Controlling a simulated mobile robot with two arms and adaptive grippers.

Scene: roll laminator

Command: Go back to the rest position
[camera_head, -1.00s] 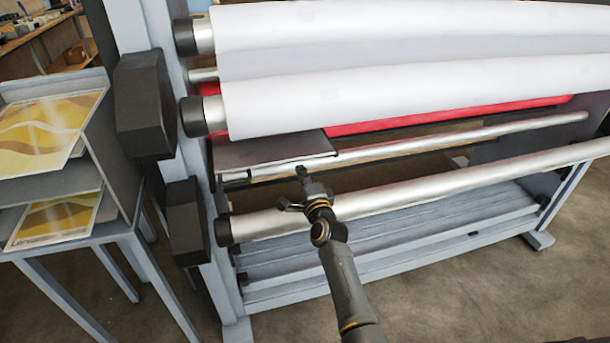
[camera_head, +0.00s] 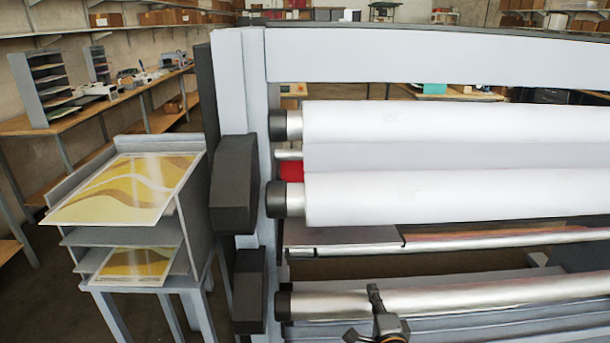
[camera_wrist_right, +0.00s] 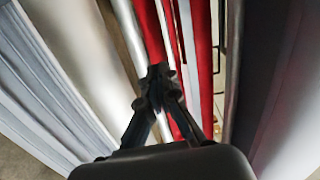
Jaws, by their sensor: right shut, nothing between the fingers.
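My right gripper (camera_head: 376,312) is at the bottom of the head view, in front of the lower silver roller of the laminator. In the right wrist view its fingers (camera_wrist_right: 158,76) are together with nothing between them. The roll laminator (camera_head: 440,44) fills the right of the head view, with an upper white roll (camera_head: 450,124) and a lower white roll (camera_head: 450,196). Its lower silver roller (camera_head: 480,296) runs across below them. My left gripper is not in view.
A grey shelf stand (camera_head: 110,236) with yellow patterned prints (camera_head: 128,188) stands left of the laminator. Behind it is a wooden workbench (camera_head: 105,105) with shelving along the wall. Bare floor shows between stand and bench.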

